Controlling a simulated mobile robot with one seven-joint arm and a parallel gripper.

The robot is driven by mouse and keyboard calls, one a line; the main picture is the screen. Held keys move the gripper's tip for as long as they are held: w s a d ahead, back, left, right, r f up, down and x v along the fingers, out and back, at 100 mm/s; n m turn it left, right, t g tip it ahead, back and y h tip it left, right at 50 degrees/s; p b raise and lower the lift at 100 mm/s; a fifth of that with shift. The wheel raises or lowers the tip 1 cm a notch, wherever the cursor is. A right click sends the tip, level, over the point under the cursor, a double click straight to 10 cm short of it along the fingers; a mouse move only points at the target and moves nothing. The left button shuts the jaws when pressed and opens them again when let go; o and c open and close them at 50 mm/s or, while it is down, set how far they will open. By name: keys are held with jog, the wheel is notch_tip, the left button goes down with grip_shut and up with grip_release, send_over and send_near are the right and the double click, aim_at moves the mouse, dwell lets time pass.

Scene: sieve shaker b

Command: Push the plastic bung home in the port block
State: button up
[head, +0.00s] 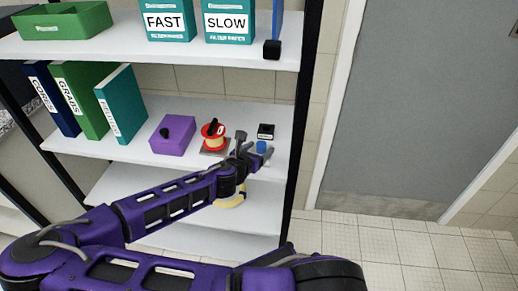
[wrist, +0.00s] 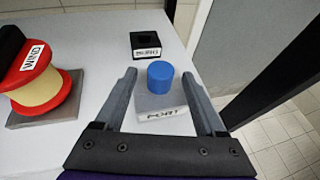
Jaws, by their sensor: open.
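The plastic bung is a blue cylinder (wrist: 160,75) standing upright on top of the port block (wrist: 162,103), a pale grey block labelled PORT. A good height of the bung shows above the block's top; how deep it sits is hidden. In the head view the bung (head: 261,146) shows small beside my fingers. My gripper (wrist: 159,78) is open and empty. In the wrist view its two fingers lie to either side of the bung and block, with visible gaps. The gripper (head: 255,148) is partly confused with the bung in the head view.
A red spool labelled WIND (wrist: 40,80) stands on a grey plate to the left. A small black labelled box (wrist: 145,44) sits behind the block. A purple box (head: 172,136) and several binders stand farther left. A dark shelf post (head: 300,110) rises close on the right.

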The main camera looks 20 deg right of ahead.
jog(key=p+v, duration=0.2)
jog(key=v, duration=1.5)
jog(key=shift+a, duration=0.2)
jog(key=shift+s+r, duration=0.1)
